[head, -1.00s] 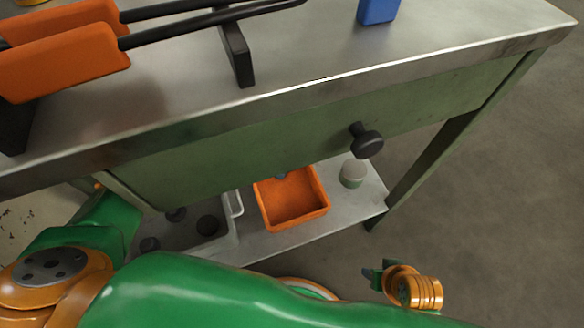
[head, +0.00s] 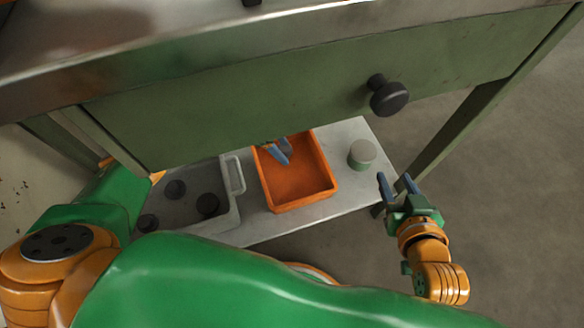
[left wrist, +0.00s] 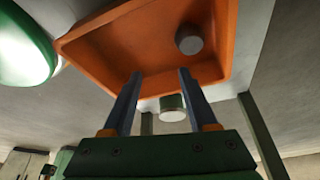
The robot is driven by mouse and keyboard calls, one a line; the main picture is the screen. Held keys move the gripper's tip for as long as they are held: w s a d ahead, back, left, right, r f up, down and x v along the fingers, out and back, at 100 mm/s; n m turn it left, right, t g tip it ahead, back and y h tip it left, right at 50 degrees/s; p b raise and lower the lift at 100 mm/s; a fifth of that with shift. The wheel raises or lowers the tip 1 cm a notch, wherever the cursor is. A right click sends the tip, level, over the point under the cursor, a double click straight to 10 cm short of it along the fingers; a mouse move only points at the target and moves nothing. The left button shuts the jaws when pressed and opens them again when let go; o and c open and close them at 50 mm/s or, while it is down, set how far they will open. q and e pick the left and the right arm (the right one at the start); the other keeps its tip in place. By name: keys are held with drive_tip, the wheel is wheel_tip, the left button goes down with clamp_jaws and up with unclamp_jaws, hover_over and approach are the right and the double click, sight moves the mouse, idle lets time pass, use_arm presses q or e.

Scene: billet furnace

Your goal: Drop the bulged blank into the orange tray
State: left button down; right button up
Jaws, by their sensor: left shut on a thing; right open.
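The orange tray (head: 328,190) stands on the low shelf under the drawer. My left gripper (head: 279,151) is over the tray's back left part in the head view. In the left wrist view its two fingers (left wrist: 160,76) are somewhat apart, and I make out nothing clear between them. A grey cylinder, apparently the bulged blank (left wrist: 189,38), shows against the tray's inside just beyond the fingertips. I cannot tell whether it touches the tray floor, and the head view does not show it. My right gripper (head: 394,180) is open and empty, right of the shelf.
A grey crate (head: 224,217) with several dark blanks stands left of the tray. A pale can with a green base (head: 362,154) stands on the shelf (head: 262,233) to its right. The drawer front (head: 250,110) with its black knob (head: 389,98) overhangs the shelf.

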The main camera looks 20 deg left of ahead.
use_arm(q)
drive_tip(key=shift+f+b, duration=1.1)
drive_tip(key=shift+b, duration=0.15)
drive_tip(key=shift+c, duration=0.5)
unclamp_jaws()
use_arm(e)
wheel_tip(320, 180, up, 18)
drive_tip(key=a+n+t+y, duration=0.1)
drive_tip(key=t+y, duration=0.3)
drive_tip(key=t, duration=0.6)
drive_tip(key=shift+w+a, duration=0.2)
drive_tip(key=shift+a, duration=0.55)
drive_tip(key=shift+f, duration=0.15)
